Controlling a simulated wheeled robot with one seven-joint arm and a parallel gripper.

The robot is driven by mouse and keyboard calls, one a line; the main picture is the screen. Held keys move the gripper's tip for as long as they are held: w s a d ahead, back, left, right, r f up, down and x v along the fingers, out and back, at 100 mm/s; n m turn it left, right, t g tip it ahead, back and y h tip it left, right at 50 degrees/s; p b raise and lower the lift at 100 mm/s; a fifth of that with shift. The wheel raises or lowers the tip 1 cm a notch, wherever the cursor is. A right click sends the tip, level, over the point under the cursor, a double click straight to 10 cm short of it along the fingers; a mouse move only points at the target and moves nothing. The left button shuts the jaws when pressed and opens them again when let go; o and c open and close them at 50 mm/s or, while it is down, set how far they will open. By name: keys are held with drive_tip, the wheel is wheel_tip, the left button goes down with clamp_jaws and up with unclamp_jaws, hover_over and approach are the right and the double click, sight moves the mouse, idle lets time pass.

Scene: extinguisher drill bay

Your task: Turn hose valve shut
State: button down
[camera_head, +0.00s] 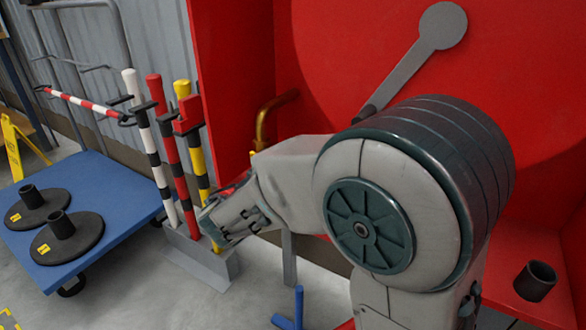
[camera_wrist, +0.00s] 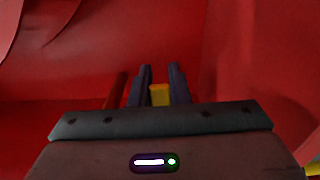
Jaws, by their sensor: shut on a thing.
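In the wrist view, my gripper (camera_wrist: 160,72) has its two dark fingers on either side of a small yellow piece (camera_wrist: 160,95), which looks like the valve handle. The gripper is shut on it. In the head view, a brass pipe (camera_head: 266,118) bends down inside the red cabinet, with a bit of yellow (camera_head: 252,153) below its end, partly behind my arm. My arm hides the gripper and most of the valve there. How far the handle is turned cannot be told.
The red cabinet (camera_head: 235,80) surrounds the valve; a grey round-ended lever (camera_head: 440,28) is inside. Striped posts (camera_head: 171,150) stand in a grey base at left, close to my arm. A blue cart (camera_head: 110,185) holds two black discs. A dark cup (camera_head: 535,281) is lower right.

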drive_tip(key=shift+f+m+b, duration=0.1)
drive_tip(key=shift+m+b, duration=0.3)
drive_tip(key=shift+b, duration=0.05)
drive_tip(key=c, duration=1.4)
unclamp_jaws()
drive_tip(key=shift+o, duration=0.2)
drive_tip(key=p+v, duration=0.3)
drive_tip(key=v, duration=1.1)
drive_tip(key=shift+p, duration=0.3)
drive_tip(key=shift+d, duration=0.1)
